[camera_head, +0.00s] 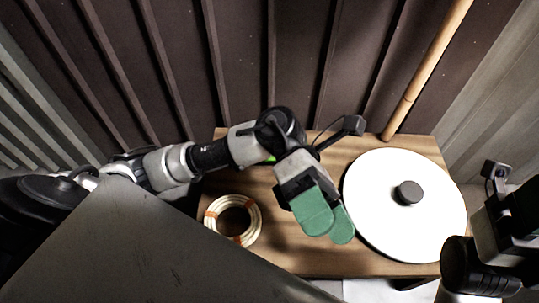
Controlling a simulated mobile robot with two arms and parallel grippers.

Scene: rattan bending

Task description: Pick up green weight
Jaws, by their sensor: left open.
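My left gripper (330,226) reaches in from the left and hangs over the middle of the wooden table, pointing down. Its two rounded green fingers are apart, so it is open. It is between a coil of rattan on its left and a white disc on its right. Part of my right arm's wrist (495,225) shows at the right edge. Its fingers cannot be made out.
The wooden table (285,257) carries the pale rattan coil (250,226) with orange bands and the large white disc (365,215) with a dark knob (407,193). A bamboo pole (428,65) leans against the dark ribbed wall (240,60). A grey surface fills the lower left.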

